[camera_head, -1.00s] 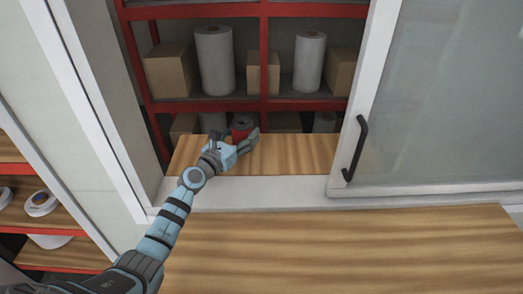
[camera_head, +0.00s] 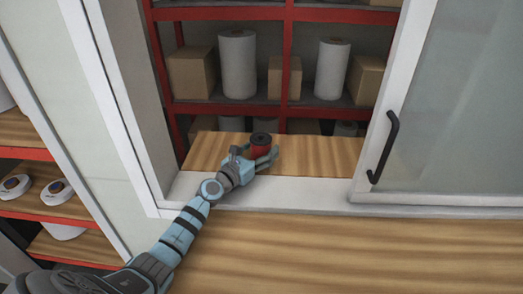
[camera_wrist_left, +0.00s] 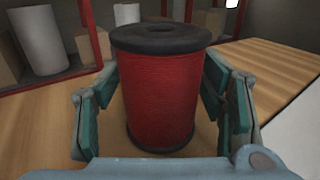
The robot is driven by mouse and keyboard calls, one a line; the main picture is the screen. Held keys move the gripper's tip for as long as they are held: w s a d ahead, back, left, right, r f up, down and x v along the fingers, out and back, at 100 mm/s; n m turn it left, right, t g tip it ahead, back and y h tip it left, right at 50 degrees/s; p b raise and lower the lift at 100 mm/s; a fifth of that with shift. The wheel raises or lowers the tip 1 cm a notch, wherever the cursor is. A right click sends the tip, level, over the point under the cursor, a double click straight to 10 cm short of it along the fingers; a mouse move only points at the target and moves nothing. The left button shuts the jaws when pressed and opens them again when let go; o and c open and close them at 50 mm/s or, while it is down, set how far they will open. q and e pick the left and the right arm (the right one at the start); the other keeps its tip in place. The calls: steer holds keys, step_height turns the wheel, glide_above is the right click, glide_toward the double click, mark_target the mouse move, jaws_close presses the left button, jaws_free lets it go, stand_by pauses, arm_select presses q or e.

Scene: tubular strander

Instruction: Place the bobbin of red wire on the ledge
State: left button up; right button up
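The bobbin of red wire (camera_head: 261,147) has a red body and dark end flanges. It stands upright over the wooden ledge (camera_head: 320,155) in the cabinet opening and appears to rest on it. My left gripper (camera_head: 256,157) reaches in from the front with its fingers on either side of the bobbin. In the left wrist view the bobbin (camera_wrist_left: 160,95) fills the middle between the fingers, with narrow gaps beside its body, so the gripper looks open. Its lower rim is close to the wood. My right gripper is not in view.
Red shelving (camera_head: 288,60) behind the ledge holds white rolls (camera_head: 237,65) and cardboard boxes (camera_head: 191,73). A glazed sliding door with a black handle (camera_head: 384,147) covers the right side. The right part of the ledge is clear.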

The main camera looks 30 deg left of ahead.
arm_select(q)
steer(key=shift+o, duration=0.4)
steer(key=shift+r, duration=0.15)
steer(key=shift+s+r, duration=0.1)
steer(key=s, duration=0.3)
steer(key=s+p, duration=0.1)
steer(key=s, duration=0.3)
steer(key=s+a+p, duration=0.1)
steer(key=s, duration=0.3)
steer(key=shift+s+a, duration=0.1)
steer(key=shift+s, duration=0.3)
steer(key=shift+s, duration=0.1)
